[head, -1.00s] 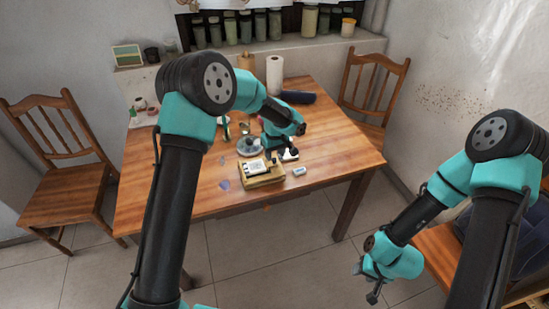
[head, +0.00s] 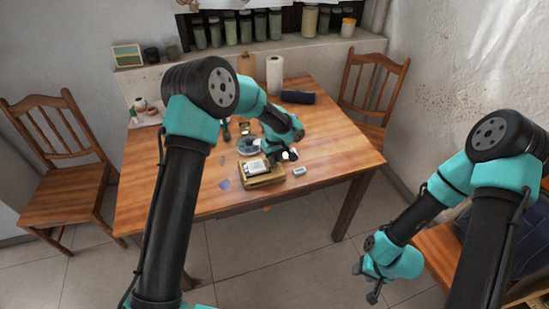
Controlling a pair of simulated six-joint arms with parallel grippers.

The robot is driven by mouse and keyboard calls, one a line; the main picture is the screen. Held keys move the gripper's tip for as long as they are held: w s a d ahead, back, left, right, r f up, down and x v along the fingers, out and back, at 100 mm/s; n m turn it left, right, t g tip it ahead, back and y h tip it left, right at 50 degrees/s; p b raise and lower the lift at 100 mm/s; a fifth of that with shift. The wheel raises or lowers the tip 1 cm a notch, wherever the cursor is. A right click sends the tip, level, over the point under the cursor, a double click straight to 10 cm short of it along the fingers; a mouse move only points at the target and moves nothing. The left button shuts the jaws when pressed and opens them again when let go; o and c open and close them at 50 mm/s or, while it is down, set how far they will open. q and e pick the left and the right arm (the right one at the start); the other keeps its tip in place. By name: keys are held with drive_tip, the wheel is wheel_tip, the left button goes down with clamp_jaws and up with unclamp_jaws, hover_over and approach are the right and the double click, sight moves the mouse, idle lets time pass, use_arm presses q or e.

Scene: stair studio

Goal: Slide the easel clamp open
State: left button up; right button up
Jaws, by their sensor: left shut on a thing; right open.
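The easel (head: 264,181) is a small yellow-tan wooden stand near the front edge of the table, with a pale panel (head: 254,167) on it. My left gripper (head: 280,162) is at the back right of the easel, low over it. Its jaws are shut on a small part there, which looks like the easel clamp; my gripper largely hides it. My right gripper (head: 365,283) is open and empty, off the table at the lower right, far from the easel.
The wooden table (head: 325,150) bears a small eraser-like block (head: 299,171) right of the easel, a round grey dish (head: 248,146) behind it, a paper roll (head: 275,75) and a dark case (head: 298,97). Chairs stand left (head: 62,170) and back right (head: 372,95). The table's right side is clear.

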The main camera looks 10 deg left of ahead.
use_arm(q)
clamp_jaws()
drive_tip(key=shift+w+d, duration=0.45)
drive_tip(key=shift+d, duration=0.35)
drive_tip(key=o, duration=0.8)
unclamp_jaws()
drive_tip(key=shift+d, duration=0.15)
drive_tip(key=shift+r, duration=0.6)
wheel_tip(320, 180, up, 16)
drive_tip(key=shift+w+d+r, duration=0.1)
drive_tip(key=shift+w+r, duration=0.05)
